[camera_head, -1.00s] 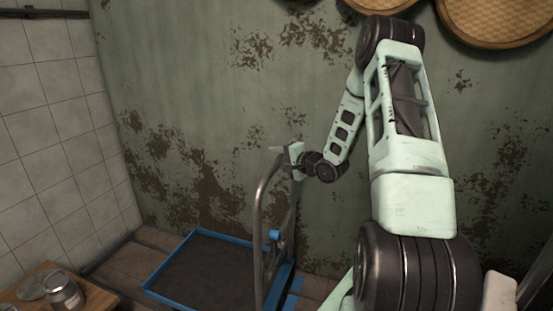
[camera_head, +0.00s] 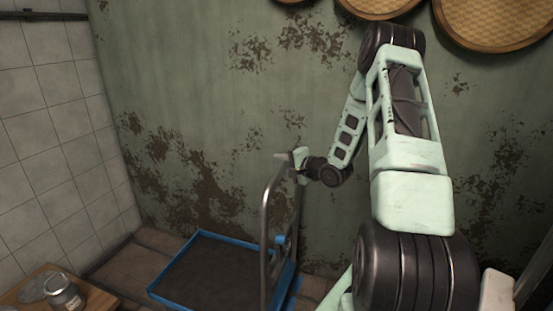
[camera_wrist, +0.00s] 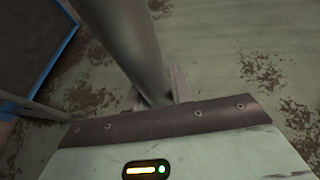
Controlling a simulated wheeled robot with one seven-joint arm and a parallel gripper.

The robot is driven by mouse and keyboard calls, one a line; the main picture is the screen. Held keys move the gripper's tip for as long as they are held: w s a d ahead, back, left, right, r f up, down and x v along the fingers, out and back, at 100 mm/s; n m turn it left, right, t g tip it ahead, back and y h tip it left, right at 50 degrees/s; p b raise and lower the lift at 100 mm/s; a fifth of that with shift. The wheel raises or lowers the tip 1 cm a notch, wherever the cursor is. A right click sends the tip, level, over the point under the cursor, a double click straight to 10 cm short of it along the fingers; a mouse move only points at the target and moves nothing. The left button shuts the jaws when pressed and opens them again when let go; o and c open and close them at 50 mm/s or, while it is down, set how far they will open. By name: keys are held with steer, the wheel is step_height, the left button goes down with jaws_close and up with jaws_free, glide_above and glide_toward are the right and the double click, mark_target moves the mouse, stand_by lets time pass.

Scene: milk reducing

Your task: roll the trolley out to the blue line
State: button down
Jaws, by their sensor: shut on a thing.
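The trolley (camera_head: 210,268) has a dark flat deck with a blue rim and a grey tubular push handle (camera_head: 265,225) at its right end. My gripper (camera_head: 283,156) is at the top of the handle and is shut on it. In the wrist view the grey handle tube (camera_wrist: 125,40) runs down to the gripper's edge, and part of the blue-rimmed deck (camera_wrist: 30,50) shows at the upper left. The fingertips are small and partly hidden. A blue patch shows low by the trolley's right end, but I cannot tell whether it is the blue line.
A small wooden table (camera_head: 35,290) with a glass jar (camera_head: 64,293) stands at the lower left. A peeling green wall (camera_head: 220,110) is close behind the trolley, and a tiled wall (camera_head: 50,130) stands on the left. Some brown floor (camera_head: 160,240) is bare behind the deck.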

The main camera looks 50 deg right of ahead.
steer(key=shift+w+a, duration=0.1)
steer(key=shift+w, duration=0.1)
steer(key=c, duration=1.2)
jaws_free()
steer(key=shift+c, duration=0.2)
steer(key=s+r, duration=0.3)
steer(key=s, duration=1.4)
steer(key=shift+s, duration=0.15)
